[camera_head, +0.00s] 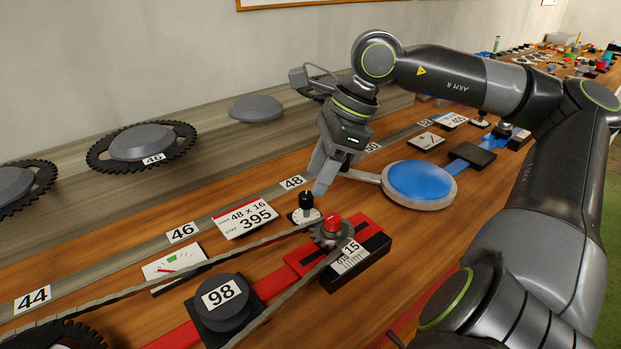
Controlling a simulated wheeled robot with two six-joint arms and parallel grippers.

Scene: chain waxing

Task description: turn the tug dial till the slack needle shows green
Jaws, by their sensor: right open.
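A small black knob (305,200) stands on a white marked plate (298,217), which looks like the tug dial. My right gripper (320,188) points down just above and to the right of this knob. Its jaws are open, and I see no clear contact with the knob. The slack gauge (174,263) is a white tilted card at the lower left, with a green patch near its top. Its red needle appears low and left of the green patch, though it is small. My left gripper is out of view.
A red-topped knob (331,223) sits on a red carriage (372,229), close to the dial, with the chain around it. A blue round pan (420,182) lies right of the gripper. A block marked 98 (222,300) stands between the chain runs.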

